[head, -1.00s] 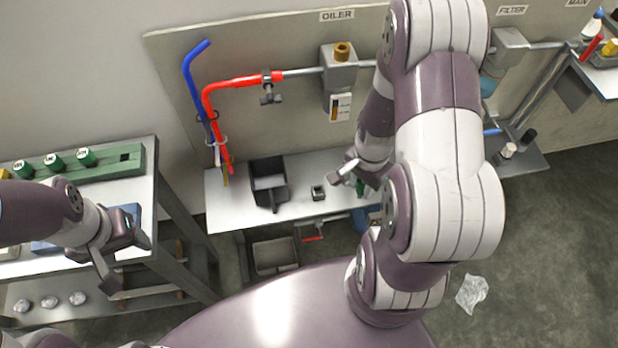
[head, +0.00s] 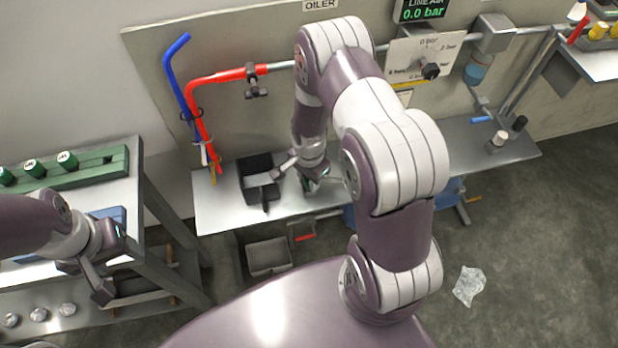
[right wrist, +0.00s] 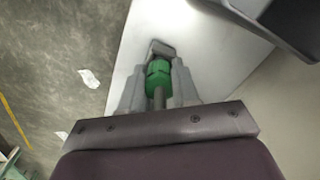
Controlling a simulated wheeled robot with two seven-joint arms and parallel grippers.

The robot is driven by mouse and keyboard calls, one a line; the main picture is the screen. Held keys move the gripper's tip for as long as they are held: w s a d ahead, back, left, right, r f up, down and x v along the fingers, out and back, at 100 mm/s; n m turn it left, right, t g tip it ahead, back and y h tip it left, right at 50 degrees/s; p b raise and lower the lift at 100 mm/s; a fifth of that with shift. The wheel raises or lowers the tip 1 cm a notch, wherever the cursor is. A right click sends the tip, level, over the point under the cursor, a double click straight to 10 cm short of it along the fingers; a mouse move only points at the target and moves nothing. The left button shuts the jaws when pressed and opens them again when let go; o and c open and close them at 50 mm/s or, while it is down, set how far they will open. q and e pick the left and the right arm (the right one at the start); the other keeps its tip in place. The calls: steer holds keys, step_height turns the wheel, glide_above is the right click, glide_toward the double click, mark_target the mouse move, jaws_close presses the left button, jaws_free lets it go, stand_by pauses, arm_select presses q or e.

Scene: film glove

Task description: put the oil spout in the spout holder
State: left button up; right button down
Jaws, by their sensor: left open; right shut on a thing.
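The oil spout, a green nut-like body with a grey stem, is between the fingers of my right gripper in the right wrist view (right wrist: 158,78). In the head view my right gripper (head: 298,178) is low over the bench, just right of the black bin, and mostly hides the spout. A small grey square piece with a dark opening, apparently the spout holder (right wrist: 162,47), shows just beyond the green body. I cannot tell whether the spout touches it or is inside. My left gripper (head: 86,278) is open and empty beside the left table.
The black bin (head: 256,165) stands close left of my right gripper. Blue (head: 171,65) and red (head: 205,84) pipes rise behind it. A green rack (head: 107,160) with green knobs is on the left table.

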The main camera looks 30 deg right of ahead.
steer(key=shift+f, duration=0.1)
steer(key=c, duration=0.8)
jaws_free()
steer(key=shift+r, duration=0.35)
step_height(320, 180, up, 12)
steer(key=p, duration=0.2)
steer(key=s+a+r+n, duration=0.1)
steer(key=s+r+n, duration=0.2)
steer(key=n, duration=0.1)
steer(key=s+a+r+n+t, duration=0.1)
steer(key=s+a+r+n, duration=0.1)
steer(key=s+r+n, duration=0.1)
steer(key=s+a+r+n, duration=0.2)
steer(key=s+r+n, duration=0.1)
steer(key=n, duration=0.4)
steer(key=shift+a+r, duration=0.15)
steer(key=shift+r, duration=0.6)
